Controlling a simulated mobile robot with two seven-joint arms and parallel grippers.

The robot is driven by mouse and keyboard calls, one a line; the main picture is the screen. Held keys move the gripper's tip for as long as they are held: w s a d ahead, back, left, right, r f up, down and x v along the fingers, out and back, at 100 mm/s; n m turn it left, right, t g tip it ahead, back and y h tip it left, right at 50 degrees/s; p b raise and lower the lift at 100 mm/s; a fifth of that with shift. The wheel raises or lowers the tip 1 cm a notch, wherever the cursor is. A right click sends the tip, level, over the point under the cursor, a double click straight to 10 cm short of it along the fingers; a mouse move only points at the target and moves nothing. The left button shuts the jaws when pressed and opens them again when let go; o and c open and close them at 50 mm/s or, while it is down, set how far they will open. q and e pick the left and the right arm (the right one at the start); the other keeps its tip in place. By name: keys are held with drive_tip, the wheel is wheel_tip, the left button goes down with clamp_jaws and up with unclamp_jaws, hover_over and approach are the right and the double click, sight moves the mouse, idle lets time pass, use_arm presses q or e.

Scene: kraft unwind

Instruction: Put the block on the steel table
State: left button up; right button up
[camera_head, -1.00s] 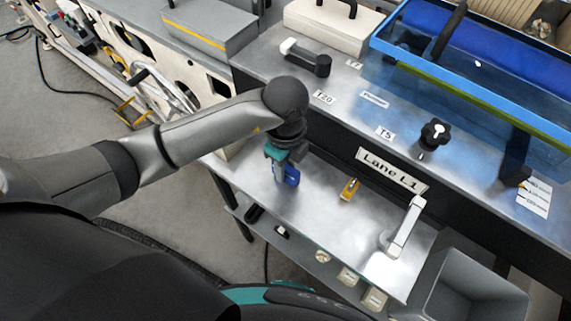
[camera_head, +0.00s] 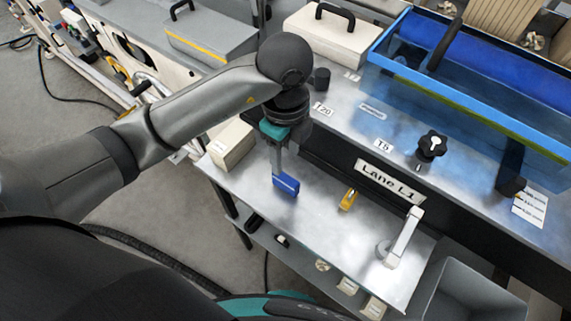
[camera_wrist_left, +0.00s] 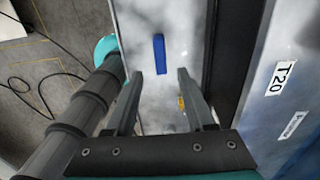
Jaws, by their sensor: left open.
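The blue block (camera_head: 286,184) rests on the steel table (camera_head: 315,215), near its left part. It also shows in the left wrist view (camera_wrist_left: 159,54), lying beyond the fingertips and apart from them. My left gripper (camera_head: 277,168) hangs above the block, pointing down. In the left wrist view its two fingers (camera_wrist_left: 161,75) are spread and nothing is between them. My right gripper is not in view.
A small yellow item (camera_head: 348,199) and a white handle-like fitting (camera_head: 403,238) are on the table to the right. A beige box (camera_head: 232,146) stands at its left end. The raised bench (camera_head: 345,125) borders the back. A grey bin (camera_head: 465,292) is at lower right.

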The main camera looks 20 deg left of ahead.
use_arm(q)
drive_tip(key=shift+r, duration=1.45)
